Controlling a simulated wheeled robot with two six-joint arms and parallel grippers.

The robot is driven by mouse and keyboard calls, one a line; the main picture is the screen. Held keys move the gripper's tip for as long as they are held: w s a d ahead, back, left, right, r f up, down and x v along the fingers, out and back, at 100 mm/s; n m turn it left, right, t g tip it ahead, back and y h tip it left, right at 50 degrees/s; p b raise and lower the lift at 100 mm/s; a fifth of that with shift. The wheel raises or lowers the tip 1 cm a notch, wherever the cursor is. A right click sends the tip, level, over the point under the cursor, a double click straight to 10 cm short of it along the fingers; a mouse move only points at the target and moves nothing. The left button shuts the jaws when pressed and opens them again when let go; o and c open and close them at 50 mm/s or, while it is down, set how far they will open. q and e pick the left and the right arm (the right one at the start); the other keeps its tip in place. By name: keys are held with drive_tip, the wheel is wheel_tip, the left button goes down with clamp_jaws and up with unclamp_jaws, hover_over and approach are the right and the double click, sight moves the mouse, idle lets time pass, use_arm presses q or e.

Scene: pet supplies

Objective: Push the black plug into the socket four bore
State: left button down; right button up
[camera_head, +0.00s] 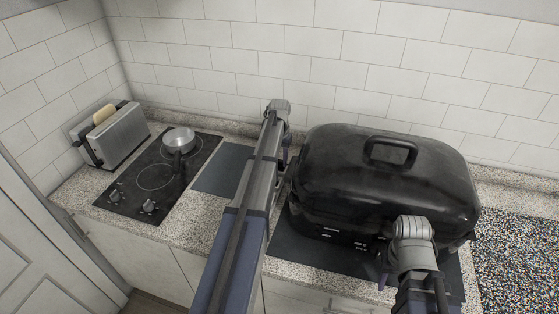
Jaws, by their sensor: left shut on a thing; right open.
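My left arm reaches across the counter to the left side of the black roaster. Its gripper (287,152) is mostly hidden behind my own arm, beside the roaster's left end. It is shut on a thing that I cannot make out. My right gripper (384,281) is open at the roaster's front right, largely hidden under its wrist. I cannot make out the black plug or the socket four bore in this view.
The large black roaster (345,165) stands on a dark mat (292,240). A dark board (222,168) lies left of my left arm. A cooktop (137,186) with a metal pan (178,139) and a toaster (122,137) with bread stand further left. A speckled panel (515,255) is at right.

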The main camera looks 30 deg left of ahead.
sight(280, 161)
use_arm(q)
drive_tip(key=shift+c, duration=2.1)
unclamp_jaws()
drive_tip(key=shift+r, duration=0.15)
use_arm(e)
drive_tip(key=shift+r, duration=0.15)
use_arm(q)
wheel_tip(280, 161, up, 8)
drive_tip(key=p, duration=0.8)
drive_tip(key=shift+f, duration=0.2)
use_arm(e)
wheel_tip(280, 161, up, 8)
drive_tip(key=shift+f, duration=0.25)
